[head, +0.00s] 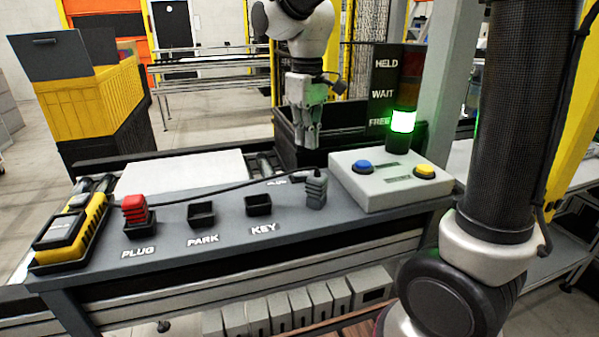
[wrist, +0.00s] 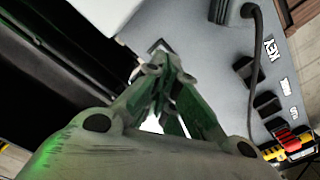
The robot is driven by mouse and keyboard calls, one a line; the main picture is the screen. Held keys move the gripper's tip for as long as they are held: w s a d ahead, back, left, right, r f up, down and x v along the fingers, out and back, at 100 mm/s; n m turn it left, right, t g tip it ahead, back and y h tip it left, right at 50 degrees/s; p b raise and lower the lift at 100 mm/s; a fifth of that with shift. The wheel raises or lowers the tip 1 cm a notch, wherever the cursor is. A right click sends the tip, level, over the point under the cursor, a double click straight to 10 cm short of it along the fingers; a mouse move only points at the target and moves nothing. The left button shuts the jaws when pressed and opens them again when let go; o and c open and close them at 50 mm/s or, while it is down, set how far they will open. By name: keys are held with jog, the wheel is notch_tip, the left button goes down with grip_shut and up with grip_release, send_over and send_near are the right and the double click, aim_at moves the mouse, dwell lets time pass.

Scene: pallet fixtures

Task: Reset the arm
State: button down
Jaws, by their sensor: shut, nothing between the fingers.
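My gripper (head: 308,143) hangs fingers down behind the back edge of the grey panel (head: 275,232), in front of a dark open bin (head: 345,135). Its fingers are together with nothing between them; they also meet in the wrist view (wrist: 158,65). A light grey box with a blue button (head: 363,167) and a yellow button (head: 425,172) is right of my gripper, apart from it. The signal lamp (head: 403,121) glows green beside the word FREE on the dark HELD/WAIT/FREE sign (head: 384,85).
On the panel, a red plug (head: 134,208) sits at PLUG; the PARK socket (head: 201,214) and KEY socket (head: 258,205) look empty. A grey connector (head: 316,190) with a black cable stands right of KEY. A yellow-black device (head: 70,232) is at left. A white sheet (head: 185,175) lies behind.

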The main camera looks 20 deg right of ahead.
jog(key=s, duration=0.1)
jog(key=s+d+f, duration=0.1)
jog(key=f+m, duration=0.1)
jog(key=shift+s+d, duration=0.25)
jog(key=shift+s, duration=0.15)
jog(key=s+d+m+t, duration=0.1)
jog(key=s+d, duration=0.2)
jog(key=s, duration=0.1)
jog(key=s+d+r+m+t, duration=0.1)
jog(key=s+d, duration=0.3)
jog(key=s, duration=0.1)
jog(key=s+d+m+t, duration=0.1)
jog(key=s+d, duration=0.3)
jog(key=shift+s+r+m, duration=0.2)
jog(key=shift+s+m, duration=0.2)
jog(key=shift+s+d+r+m+t, duration=0.35)
jog(key=shift+s+d+r, duration=0.1)
jog(key=shift+s+d, duration=0.15)
jog(key=shift+s+d+r+m+t, duration=0.25)
jog(key=shift+s+d+r+t, duration=0.15)
jog(key=shift+s+d, duration=0.2)
